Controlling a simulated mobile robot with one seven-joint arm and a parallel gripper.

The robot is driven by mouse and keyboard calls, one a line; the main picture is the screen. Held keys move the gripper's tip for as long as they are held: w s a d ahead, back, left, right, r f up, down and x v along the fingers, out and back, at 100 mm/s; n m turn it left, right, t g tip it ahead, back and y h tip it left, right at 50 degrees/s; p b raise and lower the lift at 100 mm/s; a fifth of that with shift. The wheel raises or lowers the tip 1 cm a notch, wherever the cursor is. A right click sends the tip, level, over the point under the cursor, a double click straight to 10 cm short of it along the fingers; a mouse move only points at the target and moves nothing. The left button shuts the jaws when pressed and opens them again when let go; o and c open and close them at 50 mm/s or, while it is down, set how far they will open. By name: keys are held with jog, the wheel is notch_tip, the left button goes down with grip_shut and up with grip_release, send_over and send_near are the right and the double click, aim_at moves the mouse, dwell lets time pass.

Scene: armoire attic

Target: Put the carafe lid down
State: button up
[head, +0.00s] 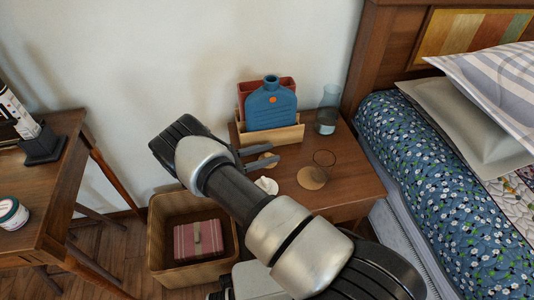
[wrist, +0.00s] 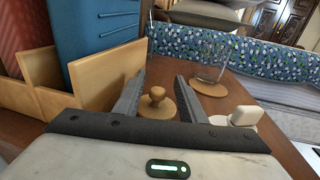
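The carafe lid (wrist: 157,104), a round wooden disc with a knob, appears to rest on the nightstand (head: 345,184). In the wrist view it lies between the spread fingers of my gripper (wrist: 161,77), with gaps on both sides of the knob. In the head view the lid (head: 268,159) is partly hidden by the fingers of my gripper (head: 275,153), which reach over it from the left. My gripper is open and holds nothing. A clear carafe-like glass vessel (head: 327,112) stands at the back right of the nightstand.
A small white object (head: 266,185) lies close to my gripper. A wooden holder (head: 285,135) with a blue bottle-shaped item (head: 270,105) stands behind. The bed (head: 440,160) borders the right; a basket (head: 160,245) is below left.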

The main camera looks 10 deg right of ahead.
jog(key=shift+s+f, duration=0.15)
jog(key=shift+f, duration=0.5)
jog(key=shift+a+r, duration=0.2)
jog(key=shift+r, duration=0.3)
jog(key=s+a+r, duration=0.1)
jog(key=s+a, duration=0.1)
jog(key=a, duration=0.9)
jog(key=s+d+r+m+g+y, duration=0.1)
jog(key=s+d+r+m+y, duration=0.15)
jog(key=r, duration=0.55)
jog(key=s+d+r+m+g+y, duration=0.15)
jog(key=d+r+m+y, duration=0.25)
jog(key=r, duration=0.4)
jog(key=s+d+r+m+g+y, duration=0.1)
jog(key=d+r+m+g+y, duration=0.2)
jog(key=r, duration=0.5)
jog(key=s+d+r+m+t+y, duration=0.1)
jog(key=s+r+m+t+y, duration=0.3)
jog(key=s, duration=0.6)
jog(key=s+d+r+m+t+y, duration=0.1)
jog(key=s+r+m+t+y, duration=0.3)
jog(key=s, duration=0.5)
notch_tip(320, 180, up, 3)
jog(key=shift+s+r+m, duration=0.1)
jog(key=shift+s+m, duration=0.25)
jog(key=shift+m, duration=0.9)
jog(key=shift+p, duration=0.3)
